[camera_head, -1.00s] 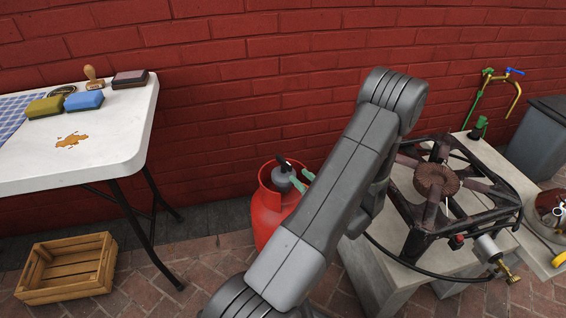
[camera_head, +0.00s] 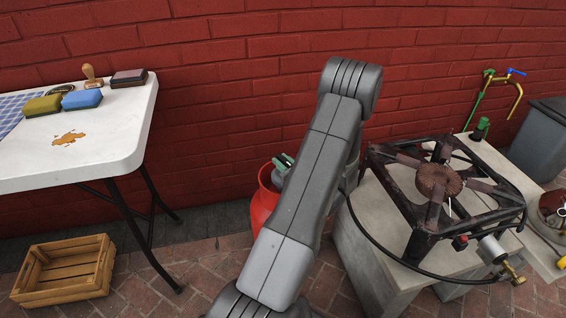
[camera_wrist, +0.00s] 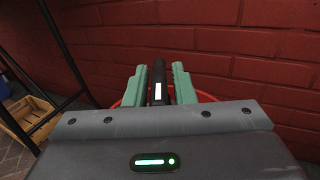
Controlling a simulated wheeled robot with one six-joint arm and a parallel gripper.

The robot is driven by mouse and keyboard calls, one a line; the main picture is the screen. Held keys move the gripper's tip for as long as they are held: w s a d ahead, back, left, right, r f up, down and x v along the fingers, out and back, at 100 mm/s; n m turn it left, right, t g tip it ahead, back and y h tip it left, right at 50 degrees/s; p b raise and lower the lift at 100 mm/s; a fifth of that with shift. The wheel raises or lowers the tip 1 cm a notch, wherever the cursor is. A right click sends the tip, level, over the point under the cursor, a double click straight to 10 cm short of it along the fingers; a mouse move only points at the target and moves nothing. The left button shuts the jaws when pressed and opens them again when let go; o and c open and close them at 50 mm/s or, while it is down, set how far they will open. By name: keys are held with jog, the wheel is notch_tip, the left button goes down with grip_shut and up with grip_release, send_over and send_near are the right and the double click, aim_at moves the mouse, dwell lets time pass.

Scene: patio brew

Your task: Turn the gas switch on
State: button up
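The red gas cylinder (camera_head: 262,208) stands on the floor against the brick wall, mostly hidden behind my arm. In the wrist view its red rim (camera_wrist: 207,97) shows behind my fingers. The black switch lever (camera_wrist: 158,82), with a white mark, stands between the green fingers of my gripper (camera_wrist: 158,84). The fingers are apart on either side of it; a gap shows on the right, and I cannot tell whether the left finger touches it. In the head view my gripper (camera_head: 282,161) is above the cylinder, largely covered by my arm, and the switch is hidden.
A gas burner stand (camera_head: 440,182) sits on a concrete block to the right, with a black hose (camera_head: 390,255) and brass valve. A white table (camera_head: 110,140) with sponges stands left, a wooden crate (camera_head: 65,268) below it. The brick wall (camera_head: 230,60) is close behind the cylinder.

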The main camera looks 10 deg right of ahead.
grip_shut()
jog(key=shift+y, duration=0.3)
jog(key=shift+n+g+y, duration=1.1)
jog(key=shift+n+y, duration=0.2)
jog(key=shift+y, duration=0.1)
jog(key=shift+o, duration=1.7)
grip_release()
jog(key=shift+s, duration=0.1)
